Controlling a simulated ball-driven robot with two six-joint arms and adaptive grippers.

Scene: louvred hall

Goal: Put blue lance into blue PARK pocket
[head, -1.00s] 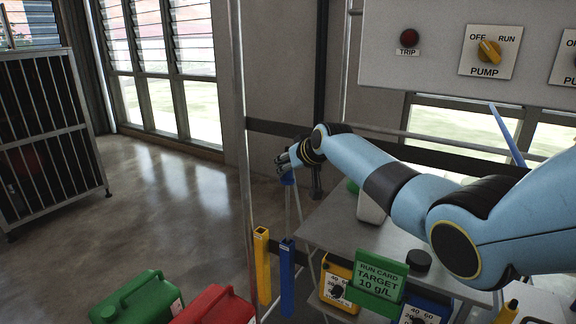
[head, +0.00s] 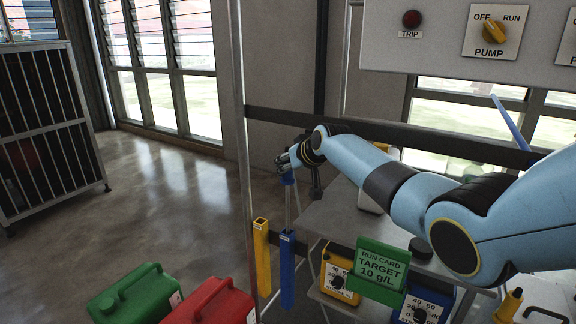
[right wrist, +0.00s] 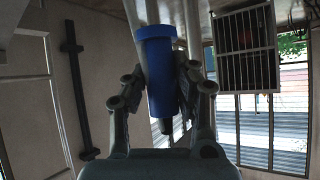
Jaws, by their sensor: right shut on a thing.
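My right gripper (head: 284,166) is shut on the blue handle of the blue lance (head: 287,179), at the end of my light blue arm. In the right wrist view the blue handle (right wrist: 160,72) sits between the two fingers of that gripper (right wrist: 163,112). The lance's thin grey shaft hangs roughly upright below the handle, down to the top of the blue PARK pocket (head: 287,272), a tall narrow blue tube. I cannot tell whether its tip is inside the tube or behind it. My left gripper is out of view.
A yellow pocket (head: 262,260) stands just left of the blue one. Green (head: 132,292) and red (head: 211,302) jerrycans are at the front left. A green run card (head: 371,270) and a grey table (head: 350,225) are to the right. A grey upright post (head: 241,150) rises close by.

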